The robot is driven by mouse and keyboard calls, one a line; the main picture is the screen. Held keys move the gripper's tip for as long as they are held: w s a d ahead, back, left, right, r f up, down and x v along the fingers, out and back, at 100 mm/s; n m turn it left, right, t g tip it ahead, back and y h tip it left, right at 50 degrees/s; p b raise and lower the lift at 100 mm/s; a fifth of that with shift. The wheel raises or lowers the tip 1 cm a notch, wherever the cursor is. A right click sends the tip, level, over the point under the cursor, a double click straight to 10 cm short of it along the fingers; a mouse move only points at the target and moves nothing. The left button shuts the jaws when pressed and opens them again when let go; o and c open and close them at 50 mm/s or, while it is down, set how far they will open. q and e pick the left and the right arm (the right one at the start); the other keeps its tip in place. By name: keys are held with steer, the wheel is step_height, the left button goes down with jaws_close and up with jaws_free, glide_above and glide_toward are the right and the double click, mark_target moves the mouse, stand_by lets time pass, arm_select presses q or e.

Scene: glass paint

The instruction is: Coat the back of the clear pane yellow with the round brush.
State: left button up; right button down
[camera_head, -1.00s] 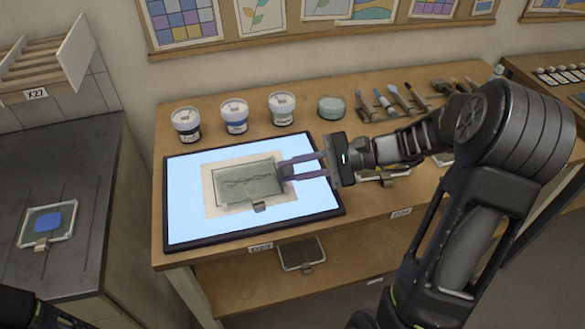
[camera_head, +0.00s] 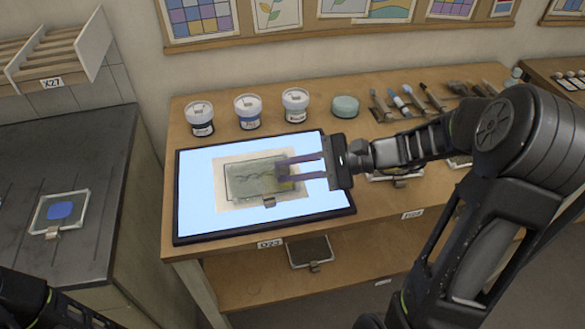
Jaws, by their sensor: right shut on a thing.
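The clear pane (camera_head: 245,182) lies on a pale sheet on the lit panel, with dark branching lines showing on it and a small clip (camera_head: 269,201) at its front edge.
The light panel (camera_head: 195,222) has a dark raised frame. Several paint jars (camera_head: 248,112) and a teal-lidded tub (camera_head: 345,106) stand behind it. Brushes and tools (camera_head: 408,97) lie at the back right. A blue-patched pane (camera_head: 60,212) lies on the left counter.

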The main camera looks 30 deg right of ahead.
steer(key=shift+a, duration=0.1)
steer(key=shift+w+a, duration=0.15)
steer(key=shift+a, duration=0.6)
steer(key=shift+w+a, duration=0.1)
steer(key=shift+a, duration=0.65)
steer(key=shift+w+a+b, duration=0.15)
steer(key=shift+a+b, duration=0.2)
steer(key=shift+a, duration=0.5)
steer(key=shift+w+a+b, duration=0.15)
steer(key=shift+a+b, duration=0.15)
steer(key=shift+a, duration=0.5)
steer(key=a, duration=0.2)
steer(key=a+b, duration=0.1)
steer(key=shift+w+a, duration=0.1)
steer(key=shift+w, duration=0.15)
